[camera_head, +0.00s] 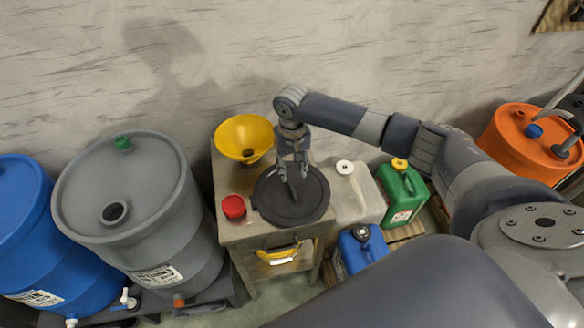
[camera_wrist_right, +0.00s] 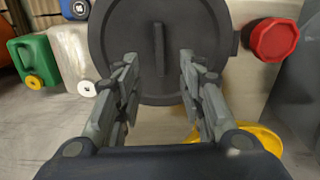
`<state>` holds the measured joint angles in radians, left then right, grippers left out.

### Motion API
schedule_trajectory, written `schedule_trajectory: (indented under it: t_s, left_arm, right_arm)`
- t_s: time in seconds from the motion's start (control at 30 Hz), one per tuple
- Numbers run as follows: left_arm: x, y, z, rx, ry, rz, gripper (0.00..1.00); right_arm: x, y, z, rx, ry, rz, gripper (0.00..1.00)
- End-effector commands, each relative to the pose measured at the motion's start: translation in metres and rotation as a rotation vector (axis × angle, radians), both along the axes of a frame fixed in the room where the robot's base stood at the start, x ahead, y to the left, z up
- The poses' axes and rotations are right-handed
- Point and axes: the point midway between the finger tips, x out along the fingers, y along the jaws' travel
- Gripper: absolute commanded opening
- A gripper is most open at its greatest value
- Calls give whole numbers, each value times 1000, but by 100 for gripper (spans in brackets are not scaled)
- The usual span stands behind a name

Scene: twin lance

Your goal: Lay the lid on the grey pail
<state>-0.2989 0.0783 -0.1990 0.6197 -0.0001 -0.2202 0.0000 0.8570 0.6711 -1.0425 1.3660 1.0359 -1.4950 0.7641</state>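The round black lid (camera_head: 309,205) with a raised straight grip lies on the small metal bench, at its right front. It also shows in the wrist view (camera_wrist_right: 125,30), with its grip (camera_wrist_right: 159,50) upright in the picture. My right gripper (camera_head: 292,168) is over the lid, pointing down. In the wrist view my right gripper (camera_wrist_right: 160,75) is open, one finger on each side of the grip, with gaps at both sides. Whether the fingertips touch the lid is unclear. I cannot make out a grey pail. My left gripper is not in view.
A yellow funnel (camera_head: 245,135) and red cap (camera_head: 233,206) are on the bench (camera_head: 235,232). White (camera_head: 360,200), green (camera_head: 405,192) and blue (camera_head: 362,250) canisters stand to its right. Grey (camera_head: 85,195) and blue (camera_head: 18,215) drums stand left, an orange drum (camera_head: 515,145) right.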

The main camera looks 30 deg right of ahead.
Motion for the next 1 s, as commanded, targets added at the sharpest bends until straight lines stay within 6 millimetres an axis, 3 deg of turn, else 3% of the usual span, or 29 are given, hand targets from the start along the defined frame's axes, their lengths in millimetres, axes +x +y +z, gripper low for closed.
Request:
schedule_trajectory:
  t_s: [0.03, 0.37, 0.7, 1.0]
  left_arm:
    - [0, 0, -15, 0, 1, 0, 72]
    - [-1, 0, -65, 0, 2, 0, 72]
    - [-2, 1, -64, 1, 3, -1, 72]
    - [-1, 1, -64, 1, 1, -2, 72]
  right_arm:
    - [0, 0, -13, -1, 0, 1, 37]
    - [0, -1, -51, -1, -1, 1, 37]
    - [-1, 0, -81, 0, 2, 1, 37]
    - [0, 0, -83, 0, 1, 2, 37]
